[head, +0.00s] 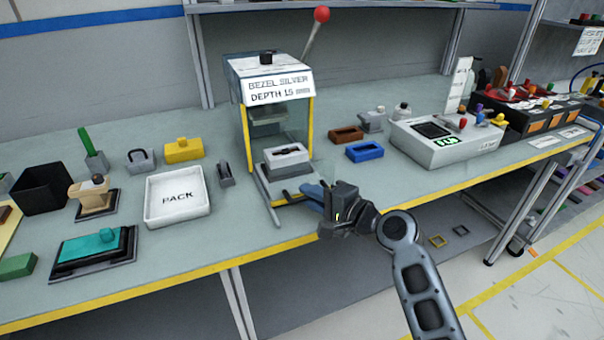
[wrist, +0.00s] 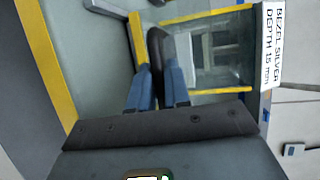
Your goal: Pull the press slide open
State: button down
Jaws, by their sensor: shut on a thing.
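The press (head: 270,75) stands on the bench with a clear guard, yellow edges and a sign reading "BEZEL SILVER DEPTH 15". Its slide (head: 287,165), a light block with a dark piece on top, sits low at the front opening above grey rails (head: 263,188). My gripper (head: 310,191) is at the front right of the slide. In the wrist view my gripper (wrist: 157,82) has its two blue fingers shut on a dark rounded handle (wrist: 155,43). In the head view the fingers and hand hide that handle. The press sign also shows in the wrist view (wrist: 273,45).
A white PACK tray (head: 178,196) and a small grey part (head: 225,174) stand left of the press. Brown (head: 346,134) and blue (head: 365,151) trays and a control box (head: 445,137) stand to the right. The bench's yellow front edge (head: 250,247) runs below the press.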

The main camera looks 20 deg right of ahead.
jog(key=shift+s, duration=1.55)
jog(key=c, duration=1.4)
grip_release()
jog(key=shift+c, duration=0.2)
jog(key=v, duration=0.8)
jog(key=shift+w, duration=0.15)
